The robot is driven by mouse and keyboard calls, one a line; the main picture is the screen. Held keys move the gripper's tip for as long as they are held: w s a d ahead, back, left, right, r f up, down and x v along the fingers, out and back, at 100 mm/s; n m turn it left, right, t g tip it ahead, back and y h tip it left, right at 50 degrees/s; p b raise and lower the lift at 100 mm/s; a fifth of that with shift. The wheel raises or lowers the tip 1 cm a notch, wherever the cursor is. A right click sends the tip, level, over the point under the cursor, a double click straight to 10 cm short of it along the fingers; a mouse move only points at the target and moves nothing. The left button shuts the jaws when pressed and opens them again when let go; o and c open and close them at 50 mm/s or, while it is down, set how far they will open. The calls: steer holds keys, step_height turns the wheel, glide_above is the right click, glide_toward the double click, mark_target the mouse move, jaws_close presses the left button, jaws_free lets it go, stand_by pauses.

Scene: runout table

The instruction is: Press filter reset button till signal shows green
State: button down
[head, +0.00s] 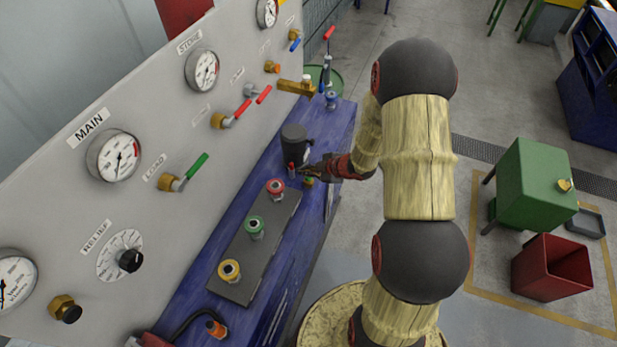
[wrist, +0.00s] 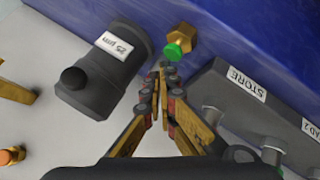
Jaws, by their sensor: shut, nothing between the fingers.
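The filter is a dark cylinder (wrist: 98,72) with a "25 µm" label; in the head view it stands on the blue bench (head: 294,140). Beside it in the wrist view is a brass hex fitting (wrist: 184,38) with a small round green cap (wrist: 175,51). I cannot tell whether this cap is the reset button, the signal or both. My gripper (wrist: 166,70) is shut and empty, its fingertips close to the green cap. I cannot tell whether they touch it. In the head view my gripper (head: 299,170) is low beside the filter and partly hides the fitting.
A dark plate (head: 240,285) with red (head: 275,187), green (head: 254,225) and yellow (head: 229,269) knobs lies near my gripper. A grey panel (head: 140,215) with gauges and valve handles rises on the left. The floor to the right is partly clear, with green and red bins.

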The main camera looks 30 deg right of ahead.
mark_target(308, 179)
steer(key=shift+f, duration=0.4)
steer(key=shift+f+b, duration=0.5)
stand_by(0.7)
steer(key=shift+r, duration=0.1)
steer(key=shift+r+p, duration=0.85)
steer(key=shift+p, duration=0.05)
steer(key=shift+r, duration=0.1)
step_height(308, 179, up, 5)
steer(key=p, duration=0.4)
steer(key=shift+p, duration=0.35)
